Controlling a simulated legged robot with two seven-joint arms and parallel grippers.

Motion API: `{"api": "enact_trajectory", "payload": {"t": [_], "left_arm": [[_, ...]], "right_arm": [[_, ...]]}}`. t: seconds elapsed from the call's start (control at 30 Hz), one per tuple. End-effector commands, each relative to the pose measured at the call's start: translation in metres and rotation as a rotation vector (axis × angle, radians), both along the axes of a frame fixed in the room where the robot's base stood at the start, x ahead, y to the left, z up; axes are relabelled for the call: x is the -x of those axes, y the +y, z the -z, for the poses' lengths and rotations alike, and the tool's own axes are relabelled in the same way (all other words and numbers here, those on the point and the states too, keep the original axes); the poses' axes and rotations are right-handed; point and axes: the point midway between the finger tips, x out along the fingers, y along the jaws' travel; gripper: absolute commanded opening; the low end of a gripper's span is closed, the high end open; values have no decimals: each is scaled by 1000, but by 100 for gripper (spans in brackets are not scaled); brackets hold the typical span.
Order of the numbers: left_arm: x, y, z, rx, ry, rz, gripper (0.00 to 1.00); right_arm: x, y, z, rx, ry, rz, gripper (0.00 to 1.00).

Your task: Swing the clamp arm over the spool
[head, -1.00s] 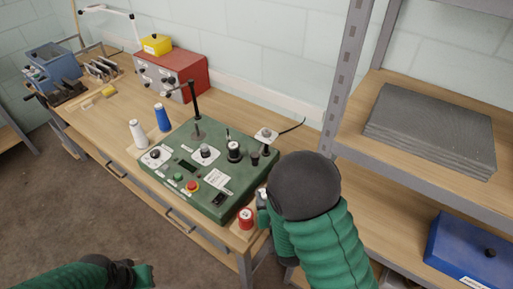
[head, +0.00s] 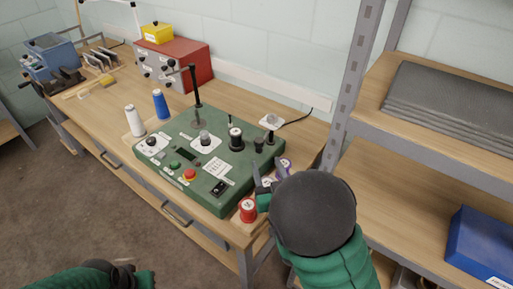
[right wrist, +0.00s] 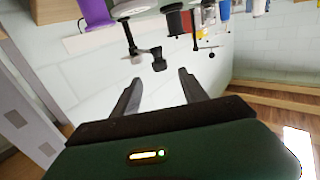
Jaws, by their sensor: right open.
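The green machine (head: 180,192) sits on the bench. A black upright post with a side arm, which looks like the clamp arm (head: 195,88), stands at its back; the arm points left. A dark spool-like piece with a white top (head: 236,138) sits on the machine, apart from the arm. My right gripper (head: 262,186) is at the machine's right front corner, between a red spool (head: 248,212) and a purple spool (head: 285,165). In the right wrist view its fingers (right wrist: 158,92) are apart and empty. My left gripper (head: 125,272) is low at the left, its fingers unclear.
White (head: 134,120) and blue (head: 161,104) spools stand left of the machine. A red box (head: 175,65) is behind. A metal shelf post (head: 352,85) rises at the right. In the right wrist view, a black lever (right wrist: 145,52) hangs beyond the fingertips.

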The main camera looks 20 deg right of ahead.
Motion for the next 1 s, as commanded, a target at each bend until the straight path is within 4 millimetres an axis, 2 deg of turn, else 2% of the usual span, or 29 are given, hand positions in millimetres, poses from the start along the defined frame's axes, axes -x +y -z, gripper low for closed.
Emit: {"api": "enact_trajectory", "payload": {"t": [0.03, 0.3, 0.5, 0.63, 0.9, 1.0], "left_arm": [[0, 0, -9, 0, -1, 0, 0], [-1, 0, -19, 0, -3, 0, 0], [-1, 0, -23, 0, -3, 0, 0], [-1, 0, -24, 0, -3, 0, 0], [-1, 0, -23, 0, -3, 0, 0], [-1, 0, -23, 0, -3, 0, 0]], "right_arm": [[-13, -1, -4, 4, 0, 0, 51], [-81, -5, -4, 5, 1, -1, 51], [-121, -8, -3, 4, 1, 1, 51], [-133, -8, -2, 4, 2, 0, 51], [-136, -8, -2, 3, 2, 0, 51], [-135, -8, -2, 3, 2, 0, 38]]}}
